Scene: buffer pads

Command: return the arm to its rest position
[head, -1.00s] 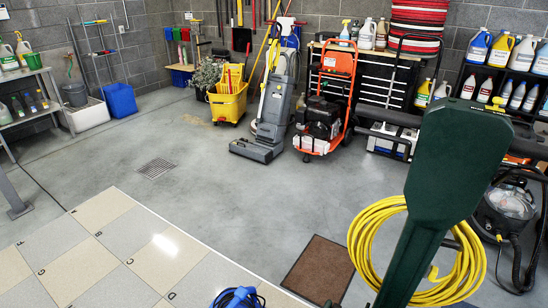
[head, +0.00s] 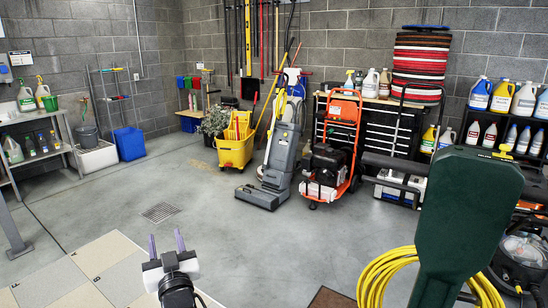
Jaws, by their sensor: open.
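My gripper (head: 166,243) shows at the bottom of the head view, left of centre, on the dark end of my arm. Its two thin purple fingers point up and stand apart, with nothing visible between them. It appears over the pale tiled floor and touches nothing that I can see. The rest of my arm is cut off by the lower edge. A stack of red, white and black buffer pads (head: 421,62) sits at the back right, far from my gripper.
A tall dark green upright (head: 465,215) with a yellow cable coil (head: 376,278) stands close at right. A yellow mop bucket (head: 235,150), a grey floor machine (head: 282,150) and an orange-framed machine (head: 340,140) stand at the back. The middle concrete floor is clear.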

